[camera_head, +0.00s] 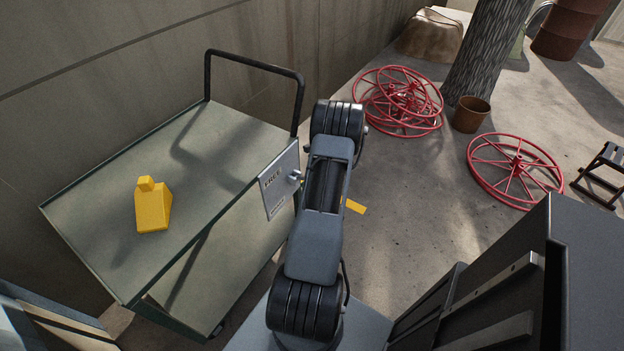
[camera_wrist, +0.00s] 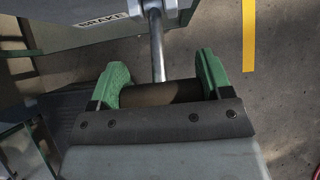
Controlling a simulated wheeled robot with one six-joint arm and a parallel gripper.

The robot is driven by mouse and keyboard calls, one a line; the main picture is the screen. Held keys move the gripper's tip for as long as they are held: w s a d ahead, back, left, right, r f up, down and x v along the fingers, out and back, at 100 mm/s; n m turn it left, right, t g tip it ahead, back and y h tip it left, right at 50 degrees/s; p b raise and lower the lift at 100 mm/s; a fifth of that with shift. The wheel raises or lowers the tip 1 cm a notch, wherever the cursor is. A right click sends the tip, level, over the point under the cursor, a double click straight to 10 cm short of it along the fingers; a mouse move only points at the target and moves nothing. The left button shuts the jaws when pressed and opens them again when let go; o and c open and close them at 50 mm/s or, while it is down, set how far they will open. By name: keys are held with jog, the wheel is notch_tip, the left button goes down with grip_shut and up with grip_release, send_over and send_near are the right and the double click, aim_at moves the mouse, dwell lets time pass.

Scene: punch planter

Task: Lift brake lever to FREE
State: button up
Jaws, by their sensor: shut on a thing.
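The brake lever is a grey metal rod (camera_wrist: 157,45) running from a pivot at the top of the wrist view to a dark crosswise handle (camera_wrist: 165,94). My gripper (camera_wrist: 162,73) has green fingers at both ends of this handle and is shut on it. The pivot (camera_head: 296,177) shows in the head view on a pale plate (camera_head: 279,190) marked FREE near its top, fixed to the cart's side. The wrist view shows BRAKE lettering beside the pivot. In the head view my arm hides the gripper and handle.
Red wheels (camera_head: 516,170), a brown pot (camera_head: 471,114) and a tree trunk (camera_head: 487,50) are at the right. Yellow tape (camera_head: 355,207) marks the floor.

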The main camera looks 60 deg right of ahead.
jog(key=shift+w+r, duration=0.2)
jog(key=shift+r, duration=0.1)
jog(key=o, duration=1.1)
jog(key=shift+c, duration=0.2)
jog(key=shift+o, duration=1.1)
jog(key=shift+s+f, duration=0.1)
jog(key=shift+f, duration=0.05)
jog(key=shift+s, duration=0.1)
jog(key=p+v, duration=0.2)
jog(key=v, duration=1.1)
jog(key=shift+r, duration=0.35)
jog(key=shift+s, duration=0.15)
